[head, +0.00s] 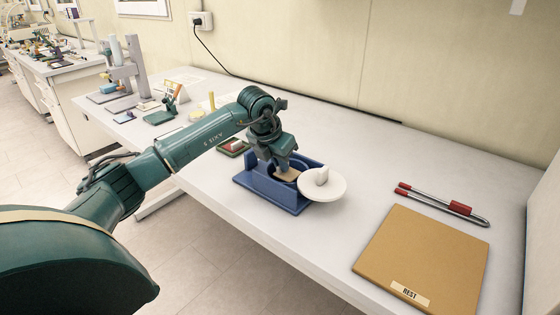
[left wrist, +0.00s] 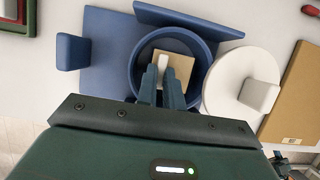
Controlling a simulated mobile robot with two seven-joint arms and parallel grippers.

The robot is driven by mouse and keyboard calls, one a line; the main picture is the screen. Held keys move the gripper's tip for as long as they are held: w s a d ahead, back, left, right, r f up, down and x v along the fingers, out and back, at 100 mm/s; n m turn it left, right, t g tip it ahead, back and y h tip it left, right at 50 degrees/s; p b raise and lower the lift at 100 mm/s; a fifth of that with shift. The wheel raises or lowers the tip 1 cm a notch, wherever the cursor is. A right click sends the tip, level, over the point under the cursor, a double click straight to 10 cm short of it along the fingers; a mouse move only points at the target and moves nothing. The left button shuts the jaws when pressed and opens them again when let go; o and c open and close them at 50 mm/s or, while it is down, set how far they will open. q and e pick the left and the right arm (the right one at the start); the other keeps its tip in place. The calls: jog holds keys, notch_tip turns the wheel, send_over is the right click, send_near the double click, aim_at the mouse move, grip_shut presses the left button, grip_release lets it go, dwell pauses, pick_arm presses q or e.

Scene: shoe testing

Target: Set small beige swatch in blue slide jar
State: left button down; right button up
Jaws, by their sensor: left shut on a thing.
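The blue slide jar (left wrist: 137,62) is a round blue cup standing on a blue base, which in the head view (head: 262,189) sits on the bench. My left gripper (left wrist: 165,84) is over the jar's opening, shut on the small beige swatch (left wrist: 181,69). In the head view the swatch (head: 287,176) shows below my left gripper (head: 284,165) at the jar. I cannot tell how deep the swatch is in the jar. A white round lid with a knob (head: 337,190) is beside the jar on the right. My right gripper is not in view.
A tan board labelled REST (head: 420,255) lies at the right, with red-handled tongs (head: 440,205) behind it. A small green tray (head: 233,147) is behind the blue base. The bench between the lid and the board is clear.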

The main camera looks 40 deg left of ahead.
aim_at(278, 167)
pick_arm(q)
jog(key=shift+f+b, duration=0.75)
jog(key=shift+f, duration=0.4)
jog(key=shift+f, duration=0.2)
jog(key=shift+f+b, duration=0.2)
jog(key=shift+b, duration=0.1)
jog(key=shift+f, duration=0.2)
jog(key=c, duration=1.5)
grip_release()
jog(key=shift+o, duration=0.2)
